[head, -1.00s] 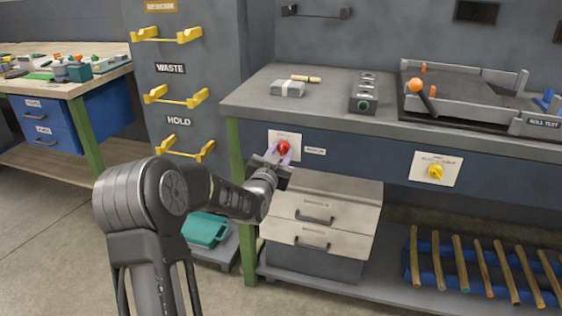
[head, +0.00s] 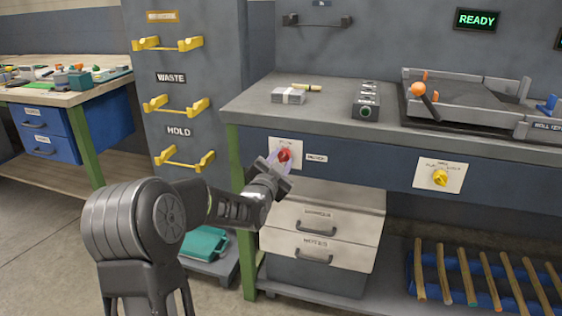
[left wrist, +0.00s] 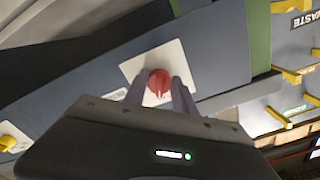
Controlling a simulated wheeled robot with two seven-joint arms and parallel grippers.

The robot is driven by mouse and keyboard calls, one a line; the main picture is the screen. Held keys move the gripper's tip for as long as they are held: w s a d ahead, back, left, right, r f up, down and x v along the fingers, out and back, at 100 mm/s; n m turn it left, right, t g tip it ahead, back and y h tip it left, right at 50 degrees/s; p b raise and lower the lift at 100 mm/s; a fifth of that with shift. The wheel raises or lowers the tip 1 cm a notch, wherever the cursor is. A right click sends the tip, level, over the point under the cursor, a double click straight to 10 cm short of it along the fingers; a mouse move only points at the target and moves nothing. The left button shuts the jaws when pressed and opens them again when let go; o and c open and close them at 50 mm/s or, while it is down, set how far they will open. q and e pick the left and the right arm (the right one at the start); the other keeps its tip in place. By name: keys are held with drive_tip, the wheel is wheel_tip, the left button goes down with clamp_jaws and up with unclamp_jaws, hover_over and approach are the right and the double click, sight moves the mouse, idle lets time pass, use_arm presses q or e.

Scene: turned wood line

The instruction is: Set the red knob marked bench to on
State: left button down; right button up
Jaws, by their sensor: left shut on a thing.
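The red knob (head: 284,155) sits on a white plate (head: 296,146) on the bench's blue front panel, beside a small label. My left gripper (head: 277,162) is at the knob, its pale fingers shut on it. In the left wrist view the red knob (left wrist: 159,83) shows between the two fingertips of my left gripper (left wrist: 160,90), in front of its white plate (left wrist: 140,66). The plate's lettering is too small to read. My right gripper is not in view.
A yellow knob (head: 440,177) on another white plate is farther right on the same panel. A lit green READY display (head: 477,19) is on the wall. A drawer unit (head: 318,232) stands below the red knob, and several wooden sticks lie in a blue rack (head: 452,262) at lower right.

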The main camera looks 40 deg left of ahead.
use_arm(q)
drive_tip(key=c, duration=1)
unclamp_jaws()
drive_tip(key=shift+s, duration=0.1)
drive_tip(key=p+v, duration=0.1)
drive_tip(key=v, duration=0.6)
drive_tip(key=shift+s+d, duration=0.15)
drive_tip(key=shift+s, duration=0.15)
